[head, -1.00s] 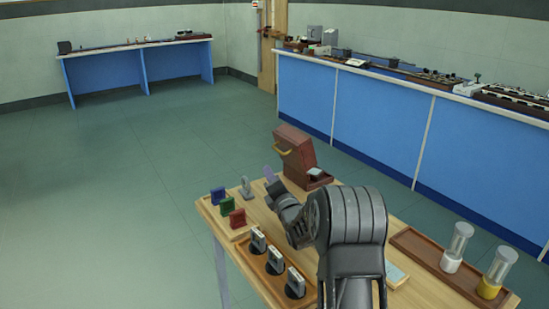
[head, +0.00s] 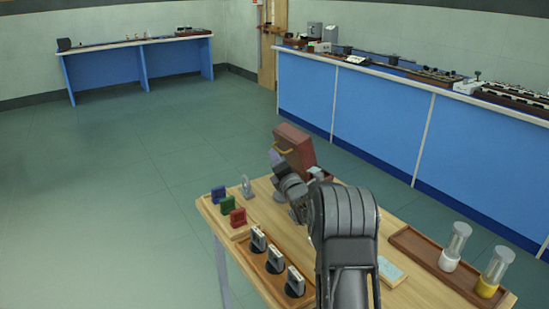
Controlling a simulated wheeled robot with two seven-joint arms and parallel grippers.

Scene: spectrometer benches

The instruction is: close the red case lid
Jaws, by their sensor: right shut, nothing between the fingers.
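The red case (head: 319,174) sits at the far end of the wooden table, and its red-brown lid (head: 298,142) stands open, roughly upright. A gold handle shows on the lid's left-facing side. My right gripper (head: 274,157) is shut and empty, with its pale fingertips at the left of the lid, just below the handle. I cannot tell whether they touch the lid. My right arm hides much of the case's base and inside. My left gripper is not in view.
On the table, blue, green and red blocks (head: 228,205) stand left, near a small metal ring-topped piece (head: 247,187). A wooden holder (head: 268,273) with 3 dark-based pieces is in front. A brown tray (head: 418,243) with two vials lies right. Blue benches stand behind.

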